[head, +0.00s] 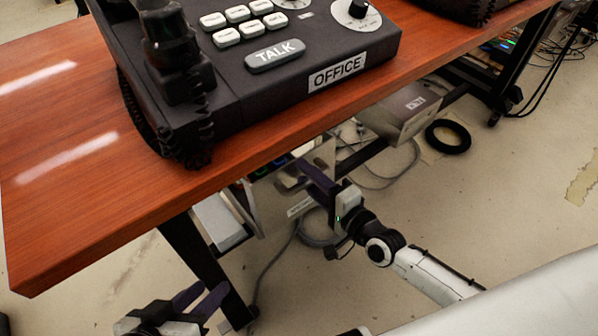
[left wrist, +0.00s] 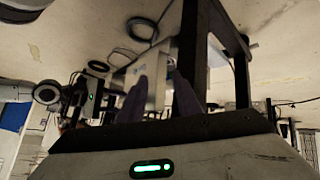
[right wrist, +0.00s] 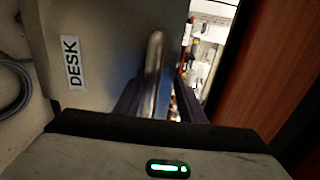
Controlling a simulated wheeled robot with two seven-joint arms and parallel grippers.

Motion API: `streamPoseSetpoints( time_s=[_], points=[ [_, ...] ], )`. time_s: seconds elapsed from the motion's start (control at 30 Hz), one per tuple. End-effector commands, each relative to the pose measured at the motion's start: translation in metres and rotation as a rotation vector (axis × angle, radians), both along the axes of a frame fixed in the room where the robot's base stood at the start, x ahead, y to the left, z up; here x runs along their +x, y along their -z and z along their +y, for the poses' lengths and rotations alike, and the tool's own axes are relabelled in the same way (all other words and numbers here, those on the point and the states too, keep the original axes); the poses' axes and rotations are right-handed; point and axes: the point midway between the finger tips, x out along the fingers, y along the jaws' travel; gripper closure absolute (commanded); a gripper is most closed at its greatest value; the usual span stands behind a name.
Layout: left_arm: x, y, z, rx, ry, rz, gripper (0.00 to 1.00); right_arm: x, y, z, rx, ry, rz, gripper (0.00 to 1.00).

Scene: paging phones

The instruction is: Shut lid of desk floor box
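The desk floor box's grey lid (right wrist: 95,35) carries a DESK label (right wrist: 73,62) in the right wrist view. The lid stands open, with the box's inside (right wrist: 208,50) showing beyond its edge. A metal bar handle (right wrist: 155,70) on the lid lies between the fingers of my right gripper (right wrist: 160,98). These fingers look open, with a gap on the handle's right side. In the head view the right gripper (head: 322,182) is at the lid (head: 322,153) under the desk, partly hiding the box. My left gripper (head: 200,298) is open and empty at the bottom left, away from the box.
The wooden desk (head: 80,150) overhangs the box and carries a black OFFICE phone (head: 300,60). Another grey box (head: 405,108) is farther right beneath it. Desk legs (head: 200,262), loose cables (head: 385,180) and a black ring (head: 448,136) are nearby.

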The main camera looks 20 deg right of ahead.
Motion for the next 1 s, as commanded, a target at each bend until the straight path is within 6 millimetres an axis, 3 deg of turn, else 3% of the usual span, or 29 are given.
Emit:
streamPoseSetpoints(
  time_s=[0.2, 0.57, 0.6, 0.77, 1.0],
  points=[
    [0.002, -0.005, -0.005, -0.033, 0.000, -0.023, 0.69, 0.025, 0.002, 0.009, 0.000, 0.000, -0.003, 0.64],
    [0.002, -0.008, -0.006, -0.041, 0.000, -0.028, 0.69, 0.029, 0.004, 0.012, -0.002, -0.002, 0.001, 0.64],
    [0.002, -0.008, -0.006, -0.041, 0.000, -0.028, 0.69, 0.029, 0.004, 0.011, -0.003, -0.002, 0.002, 0.73],
    [0.002, -0.008, -0.006, -0.040, -0.001, -0.029, 0.69, 0.029, 0.003, 0.012, -0.001, -0.002, 0.000, 1.00],
    [0.002, -0.008, -0.006, -0.040, 0.000, -0.029, 0.69, 0.029, 0.001, 0.012, 0.000, -0.001, -0.002, 1.00]
  ],
)
